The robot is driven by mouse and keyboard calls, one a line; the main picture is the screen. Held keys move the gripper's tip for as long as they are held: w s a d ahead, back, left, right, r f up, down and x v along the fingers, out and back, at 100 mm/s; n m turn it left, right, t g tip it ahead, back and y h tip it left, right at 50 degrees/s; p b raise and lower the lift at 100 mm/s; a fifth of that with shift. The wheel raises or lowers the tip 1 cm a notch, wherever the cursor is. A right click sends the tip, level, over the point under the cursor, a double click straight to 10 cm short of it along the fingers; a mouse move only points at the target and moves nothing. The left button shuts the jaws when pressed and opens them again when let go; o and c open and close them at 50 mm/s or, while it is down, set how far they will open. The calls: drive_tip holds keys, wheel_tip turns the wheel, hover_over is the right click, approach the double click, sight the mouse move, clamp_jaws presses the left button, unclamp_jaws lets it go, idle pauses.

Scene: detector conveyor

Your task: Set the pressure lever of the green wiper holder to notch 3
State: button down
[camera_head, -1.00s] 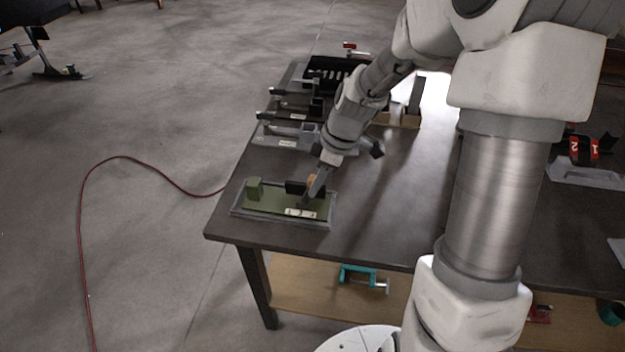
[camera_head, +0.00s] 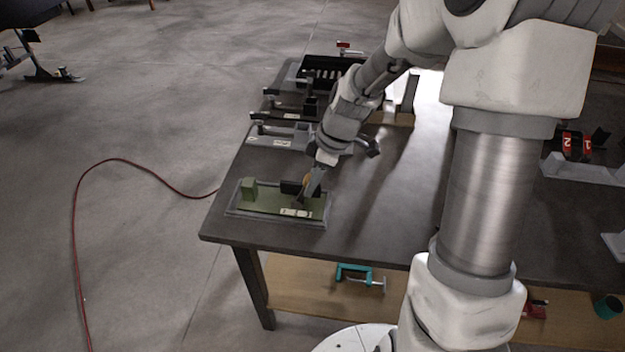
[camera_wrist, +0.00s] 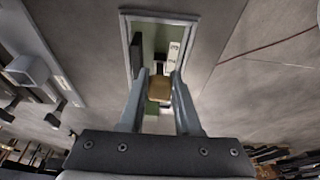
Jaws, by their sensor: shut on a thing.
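The green wiper holder (camera_head: 265,205) lies in a grey tray near the left front corner of the dark table. It has a green block at its left end, a dark upright part near its middle and a pale notch label (camera_head: 297,213) on its front edge. In the wrist view the holder (camera_wrist: 148,42) shows beyond the fingers, with the label along its right side. My gripper (camera_head: 309,190) is over the holder's right part, shut on a tan lever knob (camera_wrist: 159,87). The lever's arm and its exact notch are hidden by the fingers and too small to tell.
Grey (camera_head: 283,135) and black holders with levers stand farther back on the table (camera_head: 225,222). A teal clamp (camera_head: 360,276) lies on the wooden shelf below. A red cable crosses the floor at left. The table to the right of the holder is clear.

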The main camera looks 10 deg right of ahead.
drive_tip(key=shift+s+f, duration=0.2)
drive_tip(key=shift+s, duration=0.05)
drive_tip(key=c, duration=0.6)
unclamp_jaws()
drive_tip(key=shift+w, duration=0.1)
drive_tip(key=shift+r, duration=0.1)
drive_tip(key=shift+w+r, duration=0.1)
drive_tip(key=shift+r, duration=0.25)
drive_tip(key=p+v, duration=0.2)
drive_tip(key=v, duration=1.4)
drive_tip(key=shift+r, duration=0.35)
